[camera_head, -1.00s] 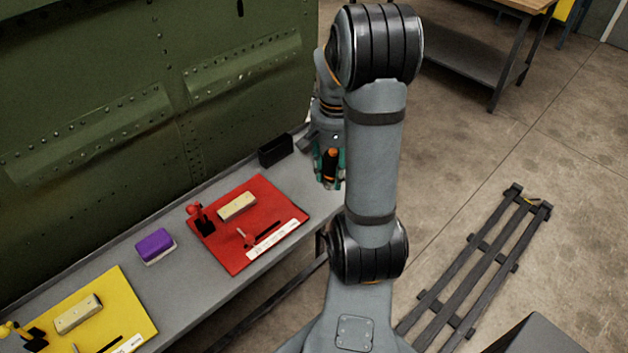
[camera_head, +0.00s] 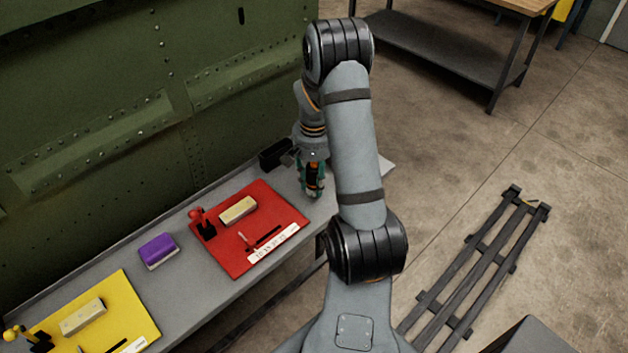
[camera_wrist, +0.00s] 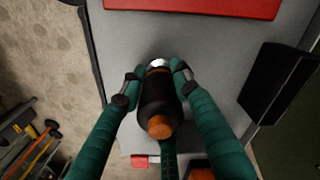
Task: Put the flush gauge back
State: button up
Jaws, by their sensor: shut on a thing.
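My gripper (camera_head: 314,190) is shut on a black cylinder with an orange end and a shiny metal tip, which I take to be the flush gauge (camera_wrist: 157,100). In the wrist view the green fingers (camera_wrist: 157,74) close on it from both sides near the metal tip. In the head view the gauge (camera_head: 313,175) hangs upright at the right end of the grey bench (camera_head: 185,290), right of the red mat (camera_head: 228,262). Whether its lower end touches the bench is unclear.
A black open box (camera_head: 275,154) stands by the green fuselage panel (camera_head: 90,100), close left of my gripper; it also shows at the wrist view's right (camera_wrist: 280,82). The red mat holds a tan block (camera_head: 237,210) and small tools. A purple block (camera_head: 157,249) lies further left.

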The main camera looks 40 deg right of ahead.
jog(key=shift+f, duration=0.15)
jog(key=o, duration=1.2)
jog(key=shift+c, duration=0.2)
notch_tip(320, 180, up, 12)
jog(key=shift+r, duration=0.2)
